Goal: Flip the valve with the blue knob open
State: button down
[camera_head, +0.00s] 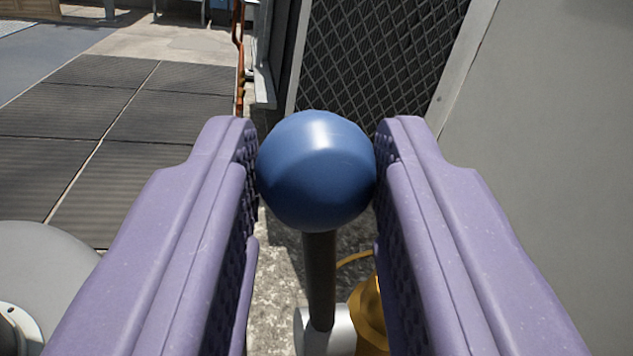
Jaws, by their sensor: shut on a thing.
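The blue knob (316,172) is a glossy ball in the middle of the view. It sits on top of a dark lever rod (320,275) that stands close to upright. The rod meets a pale metal hub (338,328) beside a brass-coloured valve part (373,315) at the bottom. My gripper (316,160) has purple fingers with ribbed inner pads, one on each side of the blue knob. It is shut on the knob, with both pads touching its sides. The right finger hides part of the brass part.
A grey cabinet wall (560,120) fills the right side. A dark mesh panel (375,55) stands behind the knob. Orange-brown pipes (239,60) run at the back. Dark ribbed mats (110,130) cover the open floor on the left. A rounded grey shape is at lower left.

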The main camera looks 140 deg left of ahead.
jog(key=shift+w, duration=0.1)
jog(key=c, duration=0.8)
grip_release()
jog(key=p+v, duration=0.1)
jog(key=v, duration=0.7)
